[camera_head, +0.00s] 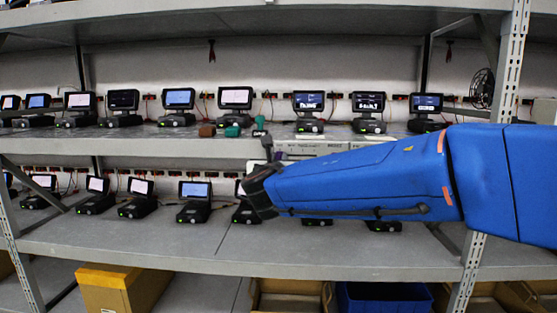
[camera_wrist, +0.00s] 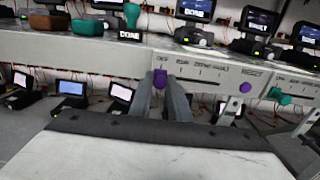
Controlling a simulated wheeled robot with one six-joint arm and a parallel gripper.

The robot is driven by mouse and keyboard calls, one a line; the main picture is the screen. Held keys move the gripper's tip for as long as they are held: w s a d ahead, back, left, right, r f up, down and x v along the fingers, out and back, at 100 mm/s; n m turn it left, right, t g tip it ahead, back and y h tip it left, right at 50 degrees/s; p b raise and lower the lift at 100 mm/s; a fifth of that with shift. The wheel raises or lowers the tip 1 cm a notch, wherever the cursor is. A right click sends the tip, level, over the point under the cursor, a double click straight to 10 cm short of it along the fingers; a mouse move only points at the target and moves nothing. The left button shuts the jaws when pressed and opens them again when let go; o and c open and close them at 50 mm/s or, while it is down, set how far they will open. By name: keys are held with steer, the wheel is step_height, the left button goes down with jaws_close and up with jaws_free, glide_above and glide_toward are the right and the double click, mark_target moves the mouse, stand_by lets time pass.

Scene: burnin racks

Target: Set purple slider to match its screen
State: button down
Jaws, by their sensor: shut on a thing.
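In the wrist view, the purple slider knob (camera_wrist: 160,77) sits at the left end of a slot on the grey shelf-front panel (camera_wrist: 205,62), below a label that seems to read OFF. My gripper (camera_wrist: 162,86) is shut on this knob, one finger on each side. More small lettering along the slot is blurred. A second purple knob (camera_wrist: 245,87) is farther right, below a RESET label. Several device screens stand above; one dark screen (camera_wrist: 196,9) seems to read DONE. I cannot tell which screen belongs to the slider. In the head view my gripper (camera_head: 266,158) is at the panel's left end.
A teal knob (camera_wrist: 277,94) sticks out farther right. On the upper shelf stand a brown block (camera_wrist: 45,22), a teal stamp-like thing (camera_wrist: 87,27) and a small dark sign (camera_wrist: 118,35). Lit devices (camera_head: 194,198) line the lower shelf, behind and below my arm.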

mark_target(303, 155)
steer(key=d, duration=0.7)
steer(key=shift+s, duration=0.1)
steer(key=c, duration=1.7)
jaws_free()
steer(key=s, duration=1.7)
steer(key=shift+s+a, duration=0.2)
steer(key=shift+a, duration=0.1)
